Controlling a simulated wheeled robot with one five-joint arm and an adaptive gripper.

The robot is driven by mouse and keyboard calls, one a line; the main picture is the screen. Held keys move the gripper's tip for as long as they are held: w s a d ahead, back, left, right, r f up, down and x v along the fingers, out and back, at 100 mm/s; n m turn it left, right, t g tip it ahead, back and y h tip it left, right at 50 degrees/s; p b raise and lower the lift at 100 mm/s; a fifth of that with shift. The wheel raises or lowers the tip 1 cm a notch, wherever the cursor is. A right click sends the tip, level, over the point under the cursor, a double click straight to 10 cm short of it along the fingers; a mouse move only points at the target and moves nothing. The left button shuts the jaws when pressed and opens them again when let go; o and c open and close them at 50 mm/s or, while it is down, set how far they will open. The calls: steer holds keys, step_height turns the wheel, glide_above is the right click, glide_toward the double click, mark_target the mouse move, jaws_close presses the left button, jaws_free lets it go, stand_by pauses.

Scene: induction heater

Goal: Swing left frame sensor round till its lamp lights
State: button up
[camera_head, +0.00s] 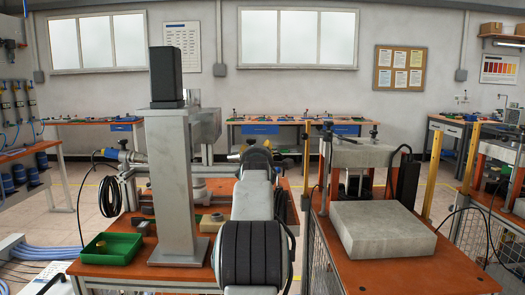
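A grey cylinder (131,156) with a blue end and a black cable lies level behind the left side of the near orange table. It may be the left frame sensor, but I cannot tell for sure. I make out no lit lamp on it. My arm reaches forward from the bottom middle, to the right of this cylinder. My gripper is hidden behind the arm's own links, so its fingers and anything between them do not show.
A metal column (172,195) topped by a black box (166,77) stands left of my arm. A green tray (111,248) is at its foot. On the right, a grey block (382,229) lies on an orange table (417,272). Coiled black cable (109,196) hangs at the left.

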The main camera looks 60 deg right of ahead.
steer(key=shift+s+r, duration=0.1)
steer(key=shift+s, duration=0.05)
steer(key=o, duration=1.3)
steer(key=shift+d, duration=0.1)
steer(key=shift+f+v, duration=0.15)
steer(key=shift+v, duration=2.8)
steer(key=shift+f+v, duration=0.1)
steer(key=shift+v, duration=2.9)
